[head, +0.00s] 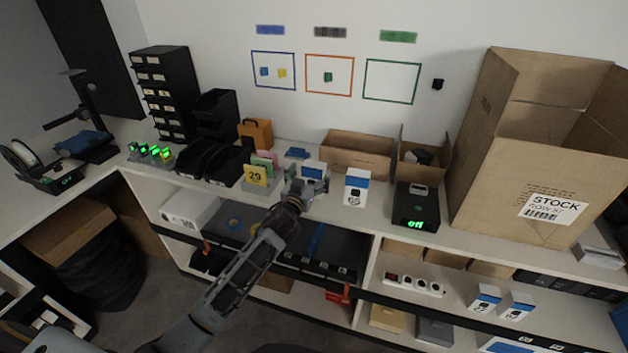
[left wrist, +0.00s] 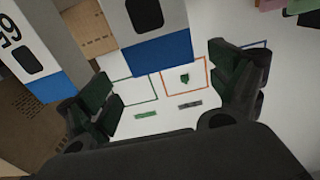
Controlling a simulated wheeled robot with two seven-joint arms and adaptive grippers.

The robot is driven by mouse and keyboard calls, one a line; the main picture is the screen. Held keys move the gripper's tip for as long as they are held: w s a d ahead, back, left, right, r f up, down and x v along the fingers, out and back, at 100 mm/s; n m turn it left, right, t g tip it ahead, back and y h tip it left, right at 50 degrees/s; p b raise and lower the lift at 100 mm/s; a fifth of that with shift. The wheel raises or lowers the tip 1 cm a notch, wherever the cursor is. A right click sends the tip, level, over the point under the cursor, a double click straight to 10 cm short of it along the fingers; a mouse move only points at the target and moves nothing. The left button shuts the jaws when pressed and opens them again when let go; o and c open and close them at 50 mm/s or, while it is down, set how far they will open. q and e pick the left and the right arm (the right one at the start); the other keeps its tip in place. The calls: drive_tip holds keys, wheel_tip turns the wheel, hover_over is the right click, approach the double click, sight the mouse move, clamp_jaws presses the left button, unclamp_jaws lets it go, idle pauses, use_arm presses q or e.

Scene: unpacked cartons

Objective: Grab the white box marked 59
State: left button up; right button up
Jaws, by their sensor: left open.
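A white box with a blue band and a dark window (head: 314,171) stands on the counter, partly behind my left gripper (head: 303,189); its number is hidden. In the left wrist view this white box (left wrist: 148,18) reaches in between the two spread fingers of my left gripper (left wrist: 163,85). The gripper is open, and I cannot tell whether a finger touches the box. A similar white box marked 65 (head: 355,188) stands just to the right; it also shows in the left wrist view (left wrist: 32,45). I see no readable 59. My right gripper is not in view.
A yellow card marked 29 (head: 256,176) stands left of the gripper. Behind are a low open carton (head: 357,154) and a smaller one (head: 424,155). A black device (head: 416,207) sits right of the 65 box. Two similar white boxes (head: 485,298) (head: 516,305) stand on the lower shelf.

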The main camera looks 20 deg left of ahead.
sight(311, 170)
use_arm(q)
drive_tip(key=shift+w, duration=0.1)
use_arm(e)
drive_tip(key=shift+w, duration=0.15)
use_arm(q)
drive_tip(key=shift+w, duration=0.1)
drive_tip(key=shift+w+a+f+p, duration=0.1)
drive_tip(key=shift+w+p, duration=0.1)
drive_tip(key=shift+w, duration=0.55)
drive_tip(key=shift+w+a+p, duration=0.1)
drive_tip(key=shift+w+p, duration=0.05)
drive_tip(key=shift+w, duration=0.6)
drive_tip(key=shift+w+d+f, duration=0.1)
drive_tip(key=shift+w, duration=0.9)
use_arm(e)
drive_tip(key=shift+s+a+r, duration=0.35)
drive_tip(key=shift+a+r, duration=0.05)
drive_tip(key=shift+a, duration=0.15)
use_arm(q)
drive_tip(key=c, duration=1.6)
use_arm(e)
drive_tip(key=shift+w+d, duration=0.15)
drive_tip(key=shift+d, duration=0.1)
